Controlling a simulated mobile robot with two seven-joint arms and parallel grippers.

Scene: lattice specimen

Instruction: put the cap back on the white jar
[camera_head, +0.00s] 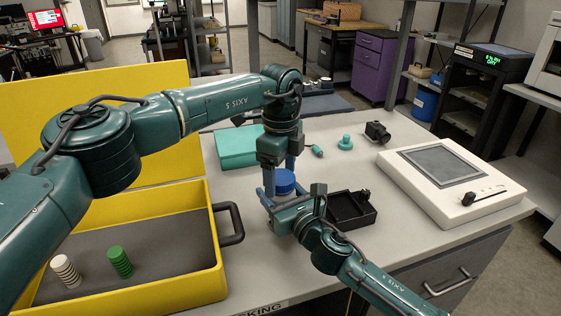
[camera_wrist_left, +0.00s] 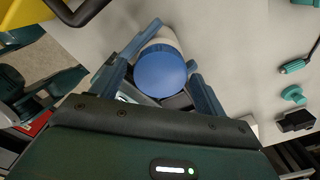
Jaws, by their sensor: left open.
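The blue cap (camera_head: 284,182) is at the middle of the table, between the fingers of my left gripper (camera_head: 281,188). In the left wrist view the cap (camera_wrist_left: 160,71) covers the top of the white jar (camera_wrist_left: 166,36), whose pale side shows beyond it. I cannot tell whether the cap is fully seated. My left gripper (camera_wrist_left: 172,60) is open, pointing down, one finger on each side of the cap. My right gripper (camera_head: 284,215) is low beside the jar, below the cap; its fingers are mostly hidden, so its grip is unclear.
A black tray (camera_head: 352,210) lies just right of the grippers. A yellow case (camera_head: 215,262) with white and green disc stacks stands left, its handle close by. A teal box (camera_head: 237,148), a teal knob (camera_head: 345,143) and a white panel device (camera_head: 440,185) lie around.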

